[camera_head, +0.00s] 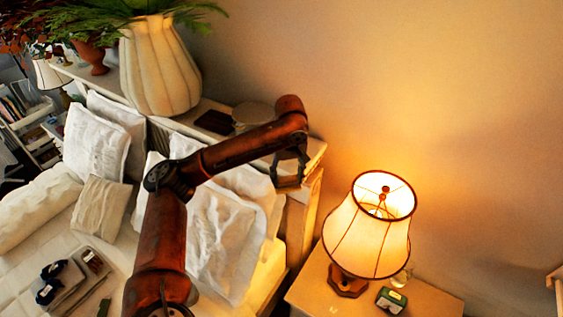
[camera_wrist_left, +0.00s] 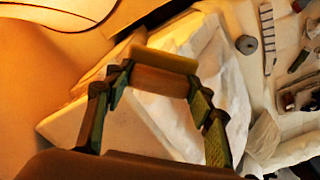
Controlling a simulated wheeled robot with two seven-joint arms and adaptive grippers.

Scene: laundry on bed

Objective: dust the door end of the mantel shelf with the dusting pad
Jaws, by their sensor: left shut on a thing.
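The mantel shelf (camera_head: 316,150) runs along the wall behind the bed, with its near end at the middle of the head view. My left gripper (camera_head: 289,178) hangs at this near end, by the front edge. In the left wrist view, my left gripper (camera_wrist_left: 160,82) is shut on a yellow-brown block, which I take as the dusting pad (camera_wrist_left: 165,60). The pad spans between its fingertips. In the head view the pad is hard to make out, and I cannot tell whether it touches the shelf. My right gripper is in neither view.
A large ribbed vase (camera_head: 158,68) with greenery, a dark flat item (camera_head: 214,122) and a round pale object (camera_head: 253,115) stand on the shelf. White pillows (camera_head: 225,235) lie below on the bed. A lit lamp (camera_head: 366,235) stands on the nightstand (camera_head: 430,300) to the right.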

